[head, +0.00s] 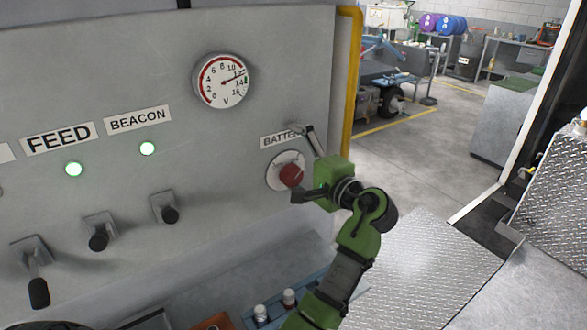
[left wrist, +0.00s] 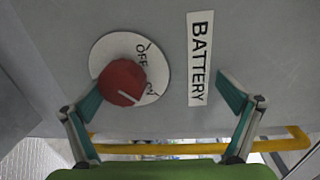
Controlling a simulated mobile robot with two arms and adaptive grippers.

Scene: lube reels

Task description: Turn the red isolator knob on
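The red isolator knob (head: 291,175) sits on a round white plate (head: 274,171) under the BATTERY label on the grey panel. In the left wrist view the knob (left wrist: 121,82) shows close, with OFF and ON printed on its plate (left wrist: 104,52). A white line on the knob slants toward the lower right, below the ON print, which the knob partly covers. My left gripper (head: 297,163) is at the panel, its fingers spread above and below the knob. In the wrist view the knob is near the left finger; no grip on it shows. My right gripper is not in view.
The BATTERY label (left wrist: 200,58) lies between the fingers in the wrist view. A round gauge (head: 222,81) and several black toggles, such as one (head: 165,208), are left on the panel. A yellow pipe (head: 350,80) runs down its right edge. Open floor lies beyond.

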